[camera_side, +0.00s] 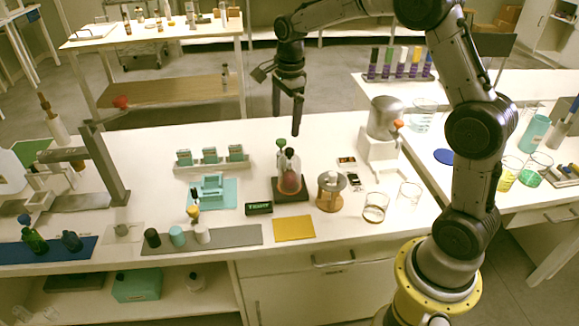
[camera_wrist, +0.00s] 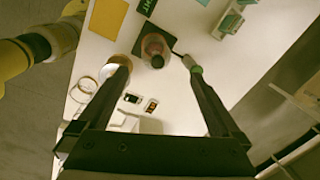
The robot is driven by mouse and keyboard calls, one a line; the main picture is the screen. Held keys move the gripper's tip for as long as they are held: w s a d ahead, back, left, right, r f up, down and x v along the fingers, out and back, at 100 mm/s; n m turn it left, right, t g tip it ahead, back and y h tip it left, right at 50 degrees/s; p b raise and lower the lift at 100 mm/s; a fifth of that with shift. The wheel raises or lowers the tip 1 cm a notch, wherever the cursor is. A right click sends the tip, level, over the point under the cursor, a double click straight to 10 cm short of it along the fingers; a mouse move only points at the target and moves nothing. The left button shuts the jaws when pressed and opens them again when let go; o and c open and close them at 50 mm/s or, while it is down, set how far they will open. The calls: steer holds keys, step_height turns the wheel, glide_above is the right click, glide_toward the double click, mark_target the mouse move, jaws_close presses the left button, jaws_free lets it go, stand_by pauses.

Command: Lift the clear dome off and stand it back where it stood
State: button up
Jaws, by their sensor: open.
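The clear dome (camera_side: 291,170) stands on a dark square plate (camera_side: 290,195) on the white table, with something reddish visible inside it. From above, in the wrist view, the dome (camera_wrist: 155,45) has a dark round knob on top and the plate (camera_wrist: 169,31) shows around it. My gripper (camera_side: 286,124) is open and empty, pointing down above the dome and apart from it. In the wrist view, the dome's knob lies between the fingertips of my gripper (camera_wrist: 157,64).
A green-topped item (camera_side: 281,143) stands close to the dome's left. A small display (camera_side: 259,208) and a yellow mat (camera_side: 294,228) lie in front.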

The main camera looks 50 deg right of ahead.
mark_target(290, 151)
steer(key=shift+g, duration=0.6)
steer(key=f, duration=0.4)
steer(key=d+f, duration=0.1)
steer(key=f, duration=0.8)
steer(key=shift+s+d, duration=0.1)
steer(key=shift+d, duration=0.15)
steer(key=shift+d+f, duration=0.15)
steer(key=shift+f, duration=1.25)
steer(key=shift+d+f, duration=0.15)
steer(key=shift+f, duration=1.25)
steer(key=shift+c, duration=0.2)
steer(key=shift+w, duration=0.2)
steer(key=c, duration=1.4)
step_height(290, 151, up, 10)
steer(key=shift+r, duration=0.1)
steer(key=shift+r, duration=0.5)
